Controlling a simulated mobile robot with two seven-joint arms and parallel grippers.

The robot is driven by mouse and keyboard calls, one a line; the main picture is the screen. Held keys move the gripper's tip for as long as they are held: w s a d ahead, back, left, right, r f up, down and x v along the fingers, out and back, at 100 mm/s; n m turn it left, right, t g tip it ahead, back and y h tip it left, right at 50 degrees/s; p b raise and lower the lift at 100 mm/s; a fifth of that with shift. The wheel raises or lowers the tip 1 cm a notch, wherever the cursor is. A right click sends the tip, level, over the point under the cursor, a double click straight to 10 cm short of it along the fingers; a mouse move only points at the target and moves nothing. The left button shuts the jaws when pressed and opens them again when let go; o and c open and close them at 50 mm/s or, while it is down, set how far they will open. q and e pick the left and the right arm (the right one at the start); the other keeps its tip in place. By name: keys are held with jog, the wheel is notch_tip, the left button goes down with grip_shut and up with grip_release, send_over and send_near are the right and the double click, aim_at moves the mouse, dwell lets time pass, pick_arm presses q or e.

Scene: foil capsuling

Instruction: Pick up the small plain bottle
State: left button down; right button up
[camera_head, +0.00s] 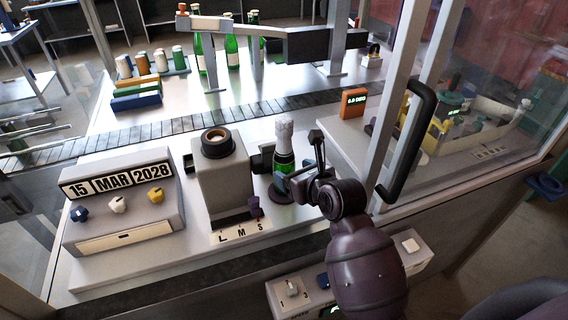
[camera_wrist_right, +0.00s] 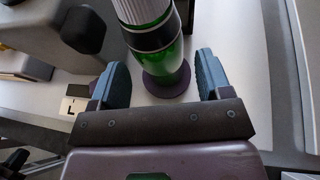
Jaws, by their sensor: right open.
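A small green bottle (camera_head: 284,158) with a pale foil-like covering on its neck stands upright on a round dark pad (camera_head: 279,195), beside the grey capsuling machine (camera_head: 222,178). My right gripper (camera_head: 304,165) is at its right side, open. In the right wrist view, the bottle (camera_wrist_right: 156,40) stands between and just ahead of the two blue fingertips of the gripper (camera_wrist_right: 161,75), with gaps on both sides. Its top is cut off there. My left gripper is not in view.
A date block (camera_head: 120,195) with knobs stands left. Behind the conveyor (camera_head: 180,125) are green bottles (camera_head: 231,52) and coloured rolls (camera_head: 150,82). A glass door with a black handle (camera_head: 408,140) stands close on the right. A switch box (camera_head: 295,292) is in front.

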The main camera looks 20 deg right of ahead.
aim_at(284, 168)
jog(key=shift+f+x, duration=0.2)
jog(key=shift+x, duration=2.3)
jog(key=shift+s+a, duration=0.1)
jog(key=shift+c, duration=0.3)
jog(key=shift+r, duration=0.15)
jog(key=c, duration=1)
